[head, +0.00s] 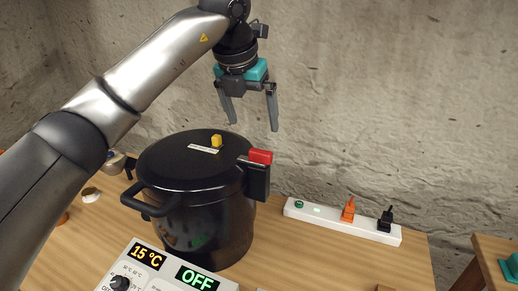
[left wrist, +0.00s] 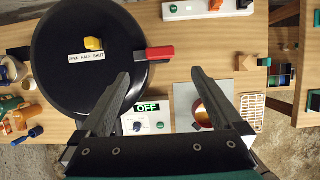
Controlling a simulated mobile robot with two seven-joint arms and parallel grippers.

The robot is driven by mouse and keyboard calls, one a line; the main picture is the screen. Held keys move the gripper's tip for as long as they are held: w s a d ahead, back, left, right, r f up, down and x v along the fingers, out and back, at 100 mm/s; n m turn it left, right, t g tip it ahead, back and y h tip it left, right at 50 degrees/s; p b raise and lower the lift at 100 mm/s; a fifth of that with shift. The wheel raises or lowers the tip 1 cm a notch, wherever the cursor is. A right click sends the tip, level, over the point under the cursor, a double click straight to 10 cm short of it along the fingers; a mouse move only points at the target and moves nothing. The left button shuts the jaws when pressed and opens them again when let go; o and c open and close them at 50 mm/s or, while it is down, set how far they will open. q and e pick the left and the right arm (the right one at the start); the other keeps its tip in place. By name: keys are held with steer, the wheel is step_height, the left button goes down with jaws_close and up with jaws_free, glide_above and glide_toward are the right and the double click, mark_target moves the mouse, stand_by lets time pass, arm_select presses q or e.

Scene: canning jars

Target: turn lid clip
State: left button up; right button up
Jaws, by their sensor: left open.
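A black lidded pot (head: 206,222) stands on the wooden table. A small yellow clip (head: 216,141) sits on its lid, beside a white label; in the left wrist view the clip (left wrist: 93,43) is above the label (left wrist: 87,58), which reads OPEN HALF SHUT. A red piece (head: 261,156) tops the pot's black side handle; it also shows in the left wrist view (left wrist: 159,52). My left gripper (head: 252,126) is open and empty, pointing down above the lid's right side, apart from the clip. My right gripper is in neither view.
A control box (head: 168,270) with OFF and 15 °C displays stands in front of the pot. A white power strip (head: 330,216) with orange and black plugs lies right. A copper-coloured round vessel (left wrist: 207,112) and a rack (left wrist: 252,113) are right of the box.

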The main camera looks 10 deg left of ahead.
mark_target(260, 152)
arm_select(q)
steer(key=x, duration=1)
steer(key=shift+f, duration=0.3)
steer(key=c, duration=1.4)
